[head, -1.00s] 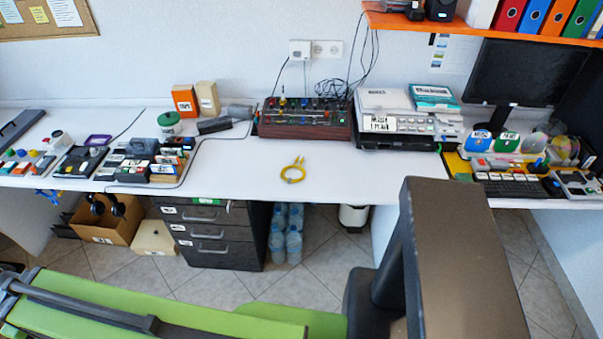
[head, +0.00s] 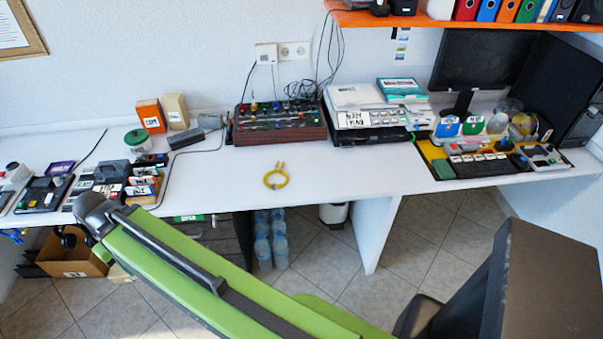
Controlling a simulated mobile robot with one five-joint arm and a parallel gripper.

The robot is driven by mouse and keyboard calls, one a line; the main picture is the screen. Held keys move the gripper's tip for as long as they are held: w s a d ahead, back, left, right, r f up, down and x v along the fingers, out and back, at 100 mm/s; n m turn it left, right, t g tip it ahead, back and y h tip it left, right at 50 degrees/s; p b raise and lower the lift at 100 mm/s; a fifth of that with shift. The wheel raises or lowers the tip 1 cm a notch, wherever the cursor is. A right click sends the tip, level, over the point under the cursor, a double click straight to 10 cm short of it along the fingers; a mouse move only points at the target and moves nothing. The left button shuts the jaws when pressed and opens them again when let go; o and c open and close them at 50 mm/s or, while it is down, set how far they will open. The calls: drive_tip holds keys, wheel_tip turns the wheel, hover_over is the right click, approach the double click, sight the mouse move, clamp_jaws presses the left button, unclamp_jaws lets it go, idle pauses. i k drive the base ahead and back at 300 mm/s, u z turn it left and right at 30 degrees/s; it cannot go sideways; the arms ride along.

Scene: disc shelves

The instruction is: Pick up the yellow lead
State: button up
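The yellow lead (head: 276,177) lies coiled in a small ring on the white desk (head: 330,180), near the desk's front half. Its two ends stick up toward the wall side. Nothing lies against it. My green arm reaches from the bottom of the head view toward the left, with its dark joint in front of the desk edge, left of the lead. My gripper itself cannot be made out in this view.
A dark red panel with several knobs (head: 280,122) stands behind the lead. A printer-like device (head: 362,115) is to its right. Cartridges and boxes crowd the desk's left. A yellow tray (head: 433,153) holds discs and a keyboard at right. Desk around the lead is clear.

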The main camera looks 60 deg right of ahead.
sight(273, 187)
drive_tip(key=z, duration=0.05)
drive_tip(key=i, duration=1)
drive_tip(key=z, duration=0.05)
